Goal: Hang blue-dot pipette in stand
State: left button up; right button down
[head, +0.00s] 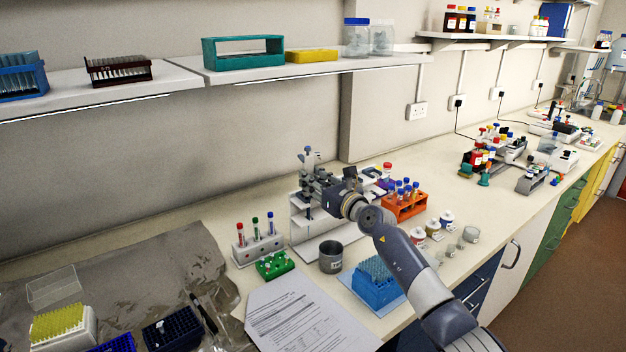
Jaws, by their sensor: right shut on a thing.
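The white pipette stand (300,226) is on the bench near the middle of the head view. My right arm comes in from the lower right, and its gripper (316,186) is at the upper part of the stand. It is shut on a pipette (308,158), whose grey-blue top shows just above the fingers. The gripper and wrist hide most of the pipette and part of the stand. I cannot make out a blue dot, or whether the pipette is touching the stand. My left gripper is not in view.
A blue tip box (377,285) and an orange rack (405,207) are close to my right arm. A paper sheet (300,315) lies at the front.

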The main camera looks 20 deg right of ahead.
jog(key=shift+f+b, duration=0.45)
jog(key=shift+f, duration=0.2)
dwell(0.5)
jog(key=c, duration=1.2)
grip_release()
jog(key=shift+f, duration=0.1)
jog(key=shift+s, duration=0.1)
jog(key=v, duration=1.1)
jog(key=shift+s+d, duration=0.15)
jog(key=shift+s, duration=0.25)
